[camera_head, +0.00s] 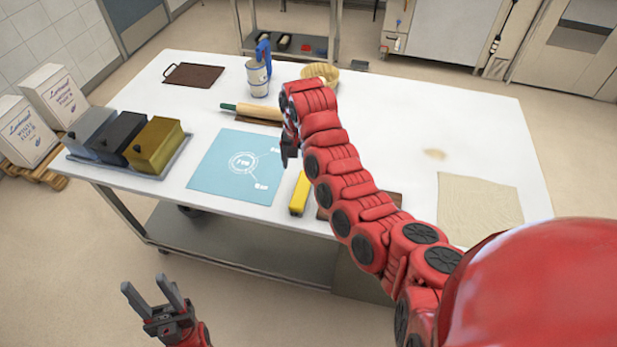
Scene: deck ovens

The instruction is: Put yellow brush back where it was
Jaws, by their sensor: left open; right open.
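A yellow bar-like object (300,194), which looks like the yellow brush, lies on the white table (470,120) near its front edge, right of a blue mat (225,178). Its bristles cannot be made out. My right arm reaches across the table, and its gripper (289,152) points down by the mat's right edge, behind the yellow object and apart from it in the picture. Its fingers are small and partly hidden by the wrist; I see nothing held. My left gripper (152,292) is open and empty, low in front of the table.
A rolling pin (252,113), a blue-handled can (257,78) and a bowl (322,73) stand further back. Several lidded tins (152,146) sit at the left. A brown board (192,75) lies at the back left. A dough sheet (479,209) lies at right.

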